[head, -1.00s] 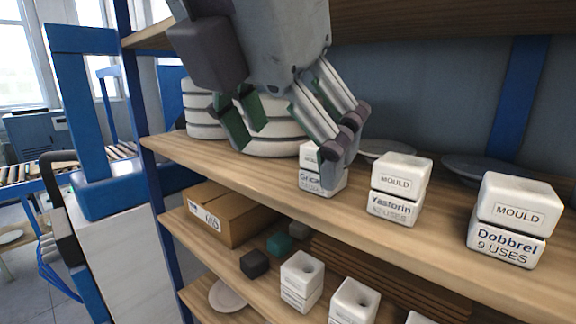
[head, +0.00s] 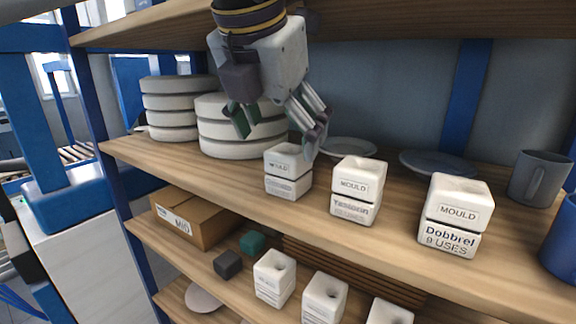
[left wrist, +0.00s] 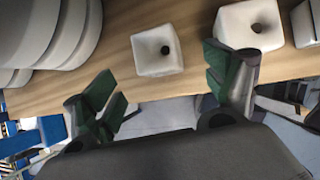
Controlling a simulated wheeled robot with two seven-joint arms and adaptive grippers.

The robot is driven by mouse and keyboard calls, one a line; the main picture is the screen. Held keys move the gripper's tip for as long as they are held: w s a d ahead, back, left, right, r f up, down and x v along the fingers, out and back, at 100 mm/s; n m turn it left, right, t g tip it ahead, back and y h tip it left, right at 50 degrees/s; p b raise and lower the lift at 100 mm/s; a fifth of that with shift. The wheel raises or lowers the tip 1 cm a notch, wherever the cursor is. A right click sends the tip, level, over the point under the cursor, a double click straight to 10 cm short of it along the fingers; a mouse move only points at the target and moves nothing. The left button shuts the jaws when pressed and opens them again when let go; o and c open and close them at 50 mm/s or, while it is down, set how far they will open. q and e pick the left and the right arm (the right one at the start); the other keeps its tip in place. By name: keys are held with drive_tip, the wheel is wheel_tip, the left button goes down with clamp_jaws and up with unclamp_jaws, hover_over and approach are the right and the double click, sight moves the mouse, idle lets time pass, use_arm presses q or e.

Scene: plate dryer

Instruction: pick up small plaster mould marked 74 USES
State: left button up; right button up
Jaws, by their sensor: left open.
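Three small white plaster moulds stand in a row on the upper shelf. The left one (head: 288,172) has a label too blurred to read. The middle one (head: 357,190) reads Vastorin, with its count unclear. The right one (head: 455,215) reads Dobbrel, 9 USES. I cannot make out 74 USES on any mould. My left gripper (head: 278,128) is open and empty, above and behind the left mould, with one finger close to its upper right. In the left wrist view, a mould with a round hole (left wrist: 157,50) lies beyond the gap between the open fingers (left wrist: 167,95).
Stacked large white round moulds (head: 240,140) stand left of the gripper. Grey plates (head: 438,164) lie behind the row, and a grey mug (head: 540,178) stands at right. More small moulds (head: 273,278) and a cardboard box (head: 192,220) are on the shelf below.

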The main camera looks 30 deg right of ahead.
sight(288, 150)
use_arm(q)
drive_tip(key=shift+w+d, duration=0.4)
drive_tip(key=shift+w, duration=0.05)
drive_tip(key=shift+w+d+f+p, duration=0.2)
drive_tip(key=shift+d+p, duration=0.05)
drive_tip(key=shift+p, duration=0.05)
drive_tip(key=x, duration=0.3)
drive_tip(key=shift+w+f+p, duration=0.1)
drive_tip(key=shift+p, duration=0.2)
drive_tip(key=shift+w+d+f, duration=0.2)
drive_tip(key=shift+w+f, duration=0.05)
drive_tip(key=shift+f, duration=0.4)
use_arm(e)
drive_tip(key=shift+w+d+r, duration=0.15)
drive_tip(key=shift+d+r, duration=0.1)
drive_tip(key=shift+r, duration=0.5)
drive_tip(key=shift+d, duration=0.1)
